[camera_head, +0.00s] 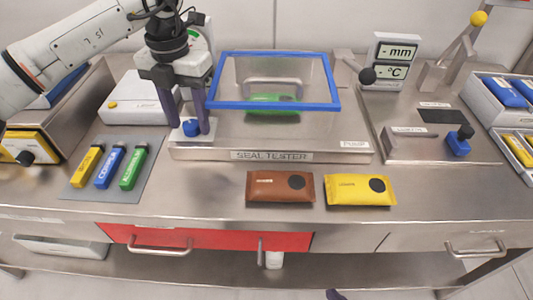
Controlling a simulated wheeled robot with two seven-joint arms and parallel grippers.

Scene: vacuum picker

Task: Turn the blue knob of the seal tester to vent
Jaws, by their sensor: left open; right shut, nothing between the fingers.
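The seal tester (345,156) is a metal box with a "SEAL TESTER" label on its front and a blue-framed clear lid (275,106). A green packet (272,103) shows through the lid. Its blue knob (191,130) sits on a pale plate at the left end. My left gripper (190,136) points down at the knob, open, with one finger on each side of it. I cannot tell whether the fingers touch it. The knob's vent mark is not readable. Only the dark tip of my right gripper (335,294) shows at the bottom edge.
A brown packet (268,187) and a yellow packet (350,190) lie in front of the tester. At right stand a gauge display (392,60) and another device with a blue knob (459,143).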

